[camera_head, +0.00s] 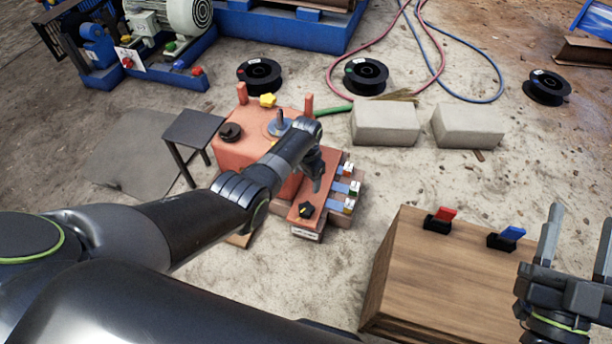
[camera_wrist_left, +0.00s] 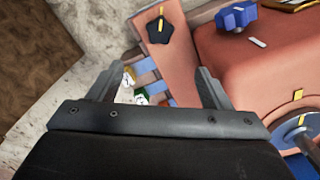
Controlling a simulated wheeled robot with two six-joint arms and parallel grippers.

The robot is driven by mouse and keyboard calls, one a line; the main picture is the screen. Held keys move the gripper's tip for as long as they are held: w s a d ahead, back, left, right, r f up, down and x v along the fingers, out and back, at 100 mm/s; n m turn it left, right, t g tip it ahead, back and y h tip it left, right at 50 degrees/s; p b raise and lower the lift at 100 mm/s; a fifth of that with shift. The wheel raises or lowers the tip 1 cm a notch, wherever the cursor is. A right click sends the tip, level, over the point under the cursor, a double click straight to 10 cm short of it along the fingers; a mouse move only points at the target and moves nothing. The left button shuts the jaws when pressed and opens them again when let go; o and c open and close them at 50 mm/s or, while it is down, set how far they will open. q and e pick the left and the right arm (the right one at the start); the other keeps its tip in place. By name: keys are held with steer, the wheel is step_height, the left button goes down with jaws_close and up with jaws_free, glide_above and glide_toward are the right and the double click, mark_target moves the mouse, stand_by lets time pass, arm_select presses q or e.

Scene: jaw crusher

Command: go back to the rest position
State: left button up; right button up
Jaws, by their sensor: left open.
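My left gripper (camera_head: 318,172) is above the front part of the salmon-coloured machine (camera_head: 258,143), pointing down. In the left wrist view its two fingers (camera_wrist_left: 157,82) are spread apart with nothing between them. Beyond and below them lie the sloping front panel, blue-and-white tabs (camera_wrist_left: 143,80) and a black knob (camera_wrist_left: 160,28). I cannot tell the exact height of the gripper over the panel. My right gripper (camera_head: 576,250) is at the right edge of the head view, its fingers pointing up and apart, with nothing seen between them.
A wooden block (camera_head: 450,275) with a red and a blue switch stands between the machine and my right gripper. Grey blocks (camera_head: 385,122), black reels (camera_head: 366,75) and red and blue hoses lie behind. A small dark stand (camera_head: 193,128) is left of the machine.

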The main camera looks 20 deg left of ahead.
stand_by(0.3)
